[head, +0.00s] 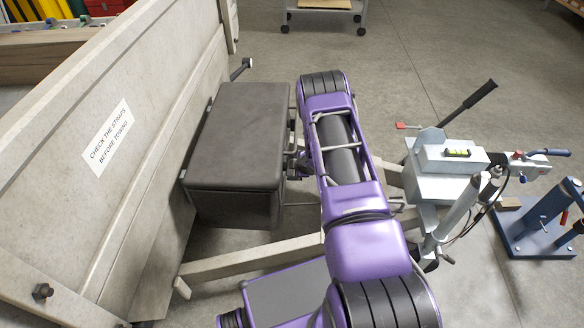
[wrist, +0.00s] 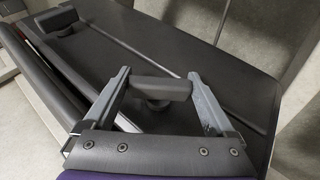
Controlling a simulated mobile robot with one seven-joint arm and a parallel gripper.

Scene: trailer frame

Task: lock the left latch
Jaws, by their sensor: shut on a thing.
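A dark grey box (head: 235,140) with a lid is fixed to the trailer's front panel. In the head view my gripper (head: 299,165) is at the box's right-hand side, mostly hidden by my purple arm. In the wrist view my gripper (wrist: 158,80) has its two grey fingers on the ends of a dark bar-shaped latch handle (wrist: 160,90), which stands on a round base on the box face. A second, similar latch handle (wrist: 60,20) is at the upper left of the wrist view, apart from my gripper. I cannot tell from these views which latch is the left one.
The pale trailer panel (head: 150,110) with a strap-warning label rises left of the box. A pale frame beam (head: 250,258) runs below it. Right of my arm stand a jack and coupling (head: 455,165) with a black lever. Open concrete floor lies beyond the box.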

